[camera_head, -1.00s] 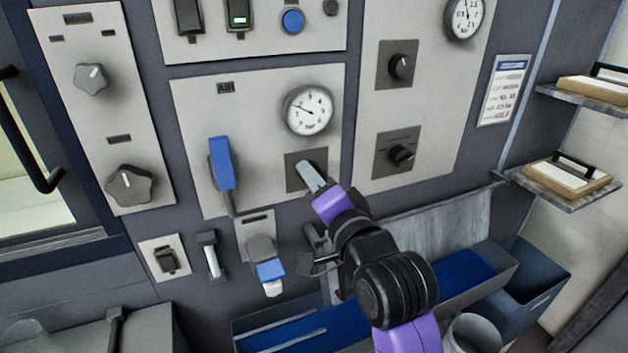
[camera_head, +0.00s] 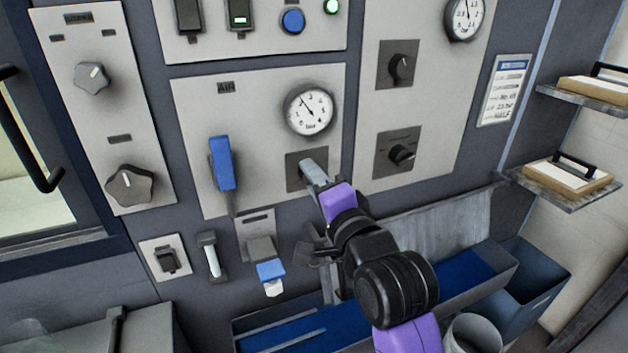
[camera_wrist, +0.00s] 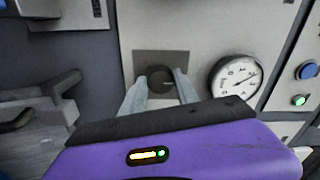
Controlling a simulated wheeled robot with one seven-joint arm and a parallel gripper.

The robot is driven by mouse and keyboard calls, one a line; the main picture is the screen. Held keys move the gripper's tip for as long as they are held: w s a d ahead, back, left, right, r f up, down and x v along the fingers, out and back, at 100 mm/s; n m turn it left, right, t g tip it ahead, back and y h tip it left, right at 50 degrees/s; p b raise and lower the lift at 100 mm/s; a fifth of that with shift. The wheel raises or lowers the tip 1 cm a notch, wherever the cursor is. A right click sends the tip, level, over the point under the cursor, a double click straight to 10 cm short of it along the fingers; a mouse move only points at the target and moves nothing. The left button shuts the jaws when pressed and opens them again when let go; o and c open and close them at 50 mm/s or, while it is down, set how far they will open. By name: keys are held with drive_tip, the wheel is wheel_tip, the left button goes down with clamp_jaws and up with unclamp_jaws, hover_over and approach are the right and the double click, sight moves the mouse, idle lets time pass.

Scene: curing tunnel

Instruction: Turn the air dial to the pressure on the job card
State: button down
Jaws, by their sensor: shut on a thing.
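The air dial (camera_wrist: 160,78) is a dark round knob on a dark square plate. In the wrist view it sits between the two grey fingers of my gripper (camera_wrist: 159,74), which is shut on it. In the head view my gripper (camera_head: 311,170) reaches the dial's plate (camera_head: 293,160), and the fingers hide the knob. The round white air gauge (camera_head: 309,110) is just above; its needle points up and left. It also shows in the wrist view (camera_wrist: 236,77). The job card (camera_head: 504,90) hangs at the right; its print is too small to read.
A blue-handled lever (camera_head: 222,165) stands left of the dial. Two black knobs (camera_head: 401,68) (camera_head: 401,153) are on the panel to the right. A blue-lined trough (camera_head: 460,275) lies below my arm. Shelves with framed blocks (camera_head: 568,177) are at the far right.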

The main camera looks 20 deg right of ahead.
drive_tip(key=c, duration=0.9)
unclamp_jaws()
drive_tip(key=s+b, duration=0.1)
drive_tip(key=s, duration=0.6)
drive_tip(key=shift+s, duration=0.4)
